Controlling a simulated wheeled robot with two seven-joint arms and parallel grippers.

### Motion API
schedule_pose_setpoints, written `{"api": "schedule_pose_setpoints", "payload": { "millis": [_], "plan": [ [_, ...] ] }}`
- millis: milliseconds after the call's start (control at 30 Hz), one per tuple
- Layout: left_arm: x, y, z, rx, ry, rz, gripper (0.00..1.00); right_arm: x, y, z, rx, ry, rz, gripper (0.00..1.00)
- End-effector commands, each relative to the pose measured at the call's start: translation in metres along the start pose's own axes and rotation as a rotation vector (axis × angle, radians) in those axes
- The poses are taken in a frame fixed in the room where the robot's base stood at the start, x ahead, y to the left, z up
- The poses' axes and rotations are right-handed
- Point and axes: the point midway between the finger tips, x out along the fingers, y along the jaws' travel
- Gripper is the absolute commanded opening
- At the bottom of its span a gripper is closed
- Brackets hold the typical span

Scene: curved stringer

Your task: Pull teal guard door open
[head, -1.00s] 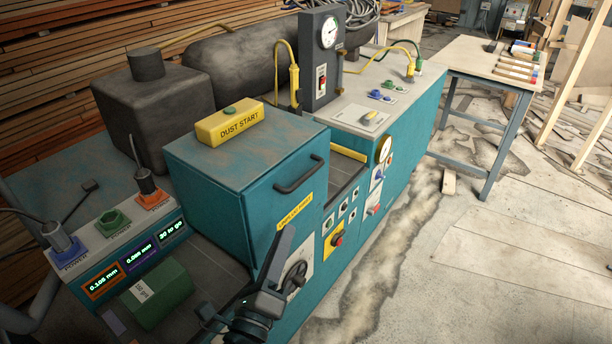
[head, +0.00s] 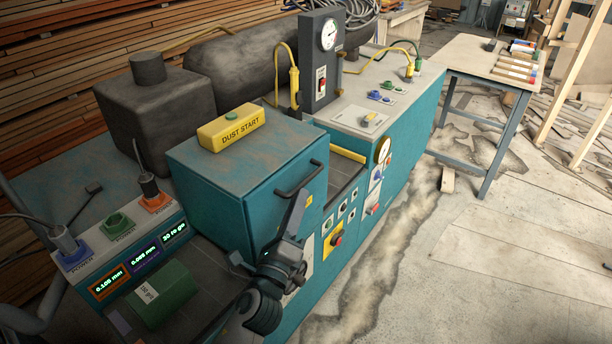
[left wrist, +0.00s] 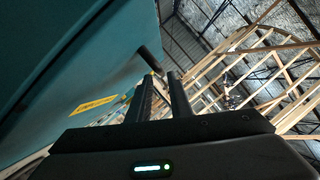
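The teal guard door (head: 262,222) is the front of the teal box on the machine and looks closed. Its black bar handle (head: 298,178) runs along the upper part of the door. The door also fills the left of the left wrist view (left wrist: 70,50), with the handle (left wrist: 151,59) just past the fingertips. My left gripper (head: 301,194) points up at the handle from below and in front. Its two fingers (left wrist: 159,77) are apart with nothing visible between them. The gripper covers most of the door's yellow label (left wrist: 93,105). My right gripper is not in view.
A yellow DUST START box (head: 231,128) sits on top of the teal box. A control panel with plugs and displays (head: 130,250) and a green block (head: 160,297) lie at the left. A workbench (head: 490,65) stands at the back right.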

Motion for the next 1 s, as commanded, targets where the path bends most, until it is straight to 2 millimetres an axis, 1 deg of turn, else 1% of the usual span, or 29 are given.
{"api": "schedule_pose_setpoints", "payload": {
  "millis": [33, 200, 400, 600, 867, 933, 967, 1000],
  "plan": [
    [0.011, -0.003, 0.002, 0.000, -0.001, -0.001, 0.19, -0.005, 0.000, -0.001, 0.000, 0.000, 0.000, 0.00],
    [0.040, -0.003, 0.001, 0.000, 0.000, -0.001, 0.19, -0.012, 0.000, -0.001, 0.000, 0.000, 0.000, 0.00],
    [0.062, -0.001, 0.000, -0.001, 0.000, 0.000, 0.19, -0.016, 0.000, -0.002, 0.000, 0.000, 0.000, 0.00],
    [0.070, 0.000, 0.000, -0.001, 0.001, 0.000, 0.19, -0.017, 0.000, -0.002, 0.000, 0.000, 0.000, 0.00],
    [0.070, 0.000, 0.000, 0.000, 0.001, 0.000, 0.19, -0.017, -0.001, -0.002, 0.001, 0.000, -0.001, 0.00],
    [0.070, 0.000, 0.000, 0.000, 0.001, 0.000, 0.04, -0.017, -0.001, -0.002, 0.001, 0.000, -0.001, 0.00],
    [0.070, 0.000, 0.000, 0.000, 0.001, 0.000, 0.00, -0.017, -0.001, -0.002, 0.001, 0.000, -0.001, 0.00],
    [0.070, 0.000, 0.000, 0.000, 0.001, 0.000, 0.00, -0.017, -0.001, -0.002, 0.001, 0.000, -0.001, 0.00]
  ]
}}
